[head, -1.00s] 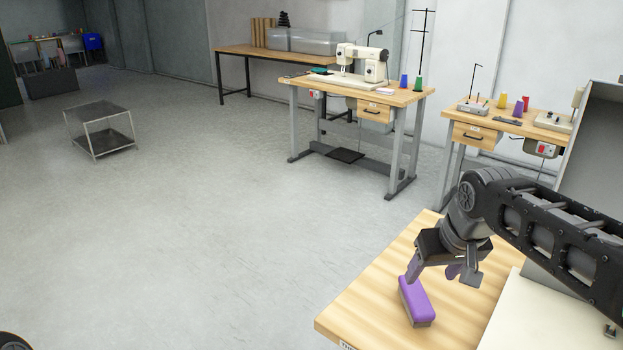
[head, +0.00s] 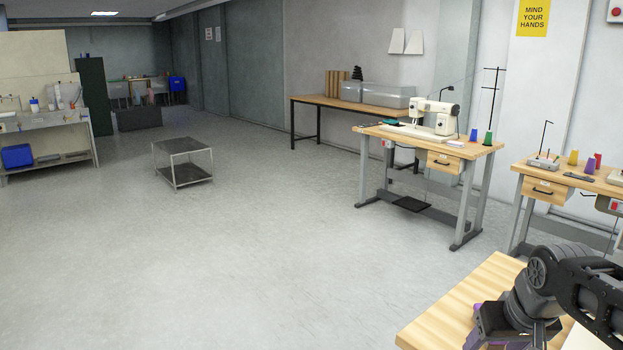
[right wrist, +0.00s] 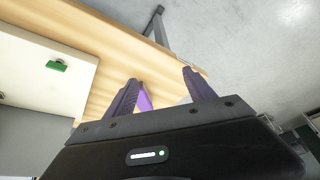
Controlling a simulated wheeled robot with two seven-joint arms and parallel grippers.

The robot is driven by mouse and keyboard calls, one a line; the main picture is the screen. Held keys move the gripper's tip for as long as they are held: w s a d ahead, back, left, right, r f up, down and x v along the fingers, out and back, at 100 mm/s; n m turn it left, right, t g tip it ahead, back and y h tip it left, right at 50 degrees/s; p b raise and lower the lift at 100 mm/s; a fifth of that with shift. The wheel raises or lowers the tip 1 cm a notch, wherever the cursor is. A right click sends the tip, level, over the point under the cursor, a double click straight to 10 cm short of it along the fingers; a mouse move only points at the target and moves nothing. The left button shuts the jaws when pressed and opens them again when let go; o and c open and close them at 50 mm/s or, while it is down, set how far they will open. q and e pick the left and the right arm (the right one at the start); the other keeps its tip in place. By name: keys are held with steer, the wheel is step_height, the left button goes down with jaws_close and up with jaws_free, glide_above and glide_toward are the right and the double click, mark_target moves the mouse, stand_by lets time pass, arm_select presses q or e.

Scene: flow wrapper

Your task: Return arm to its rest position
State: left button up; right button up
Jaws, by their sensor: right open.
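My right arm (head: 590,285) comes in from the right in the head view, over the wooden worktable (head: 440,317). The right gripper (right wrist: 160,80) shows in the right wrist view with its two purple-grey fingers spread apart and nothing between their tips. A bright purple block (right wrist: 144,98) lies on the wooden top, partly hidden behind the left finger in that view. In the head view the gripper is at the bottom edge, its fingertips hard to make out. My left gripper is not in view.
A cream panel (right wrist: 45,55) with a small green piece (right wrist: 56,65) lies beside the wood. Sewing tables (head: 460,150) stand along the back wall. A low metal trolley (head: 183,163) stands on the open grey floor, which is clear in the middle.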

steer(key=w+a+f+n+g+y+p, duration=0.1)
steer(key=a+f+y+p, duration=0.15)
steer(key=a+f, duration=0.7)
steer(key=w+a+f+g+y+p, duration=0.1)
steer(key=a+f+p, duration=0.3)
steer(key=a+f, duration=0.55)
arm_select(q)
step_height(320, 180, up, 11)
steer(key=p, duration=0.4)
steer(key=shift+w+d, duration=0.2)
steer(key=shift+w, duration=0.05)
arm_select(e)
steer(key=s+a+f+g, duration=0.1)
steer(key=s+a+f, duration=0.3)
steer(key=s+f, duration=0.3)
steer(key=s+a+f+y, duration=0.1)
steer(key=s+a+f, duration=0.4)
steer(key=s, duration=0.6)
steer(key=shift+s+f+m+g, duration=0.25)
steer(key=shift+f+m+g, duration=0.15)
steer(key=shift+f, duration=0.55)
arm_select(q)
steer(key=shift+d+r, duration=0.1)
arm_select(e)
steer(key=shift+d+y, duration=0.15)
steer(key=shift+y, duration=0.1)
